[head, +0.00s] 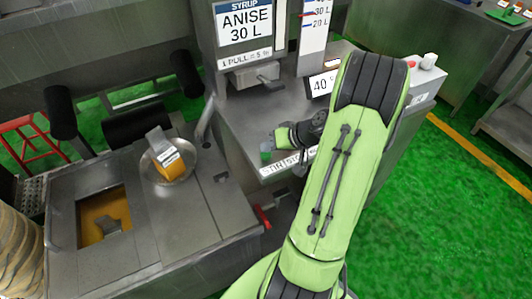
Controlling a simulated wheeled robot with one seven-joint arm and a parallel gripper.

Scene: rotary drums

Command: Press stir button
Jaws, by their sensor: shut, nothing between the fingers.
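A label strip reading "STIR" and partly hidden lettering (274,169) runs along the front edge of the steel machine (238,122). A small green button (265,155) sits just above the label's left end. My green arm covers the right part of the label and the panel there.
An anise syrup dispenser (243,30) stands behind. A red handle (262,217) juts below the label. Green floor lies open at right.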

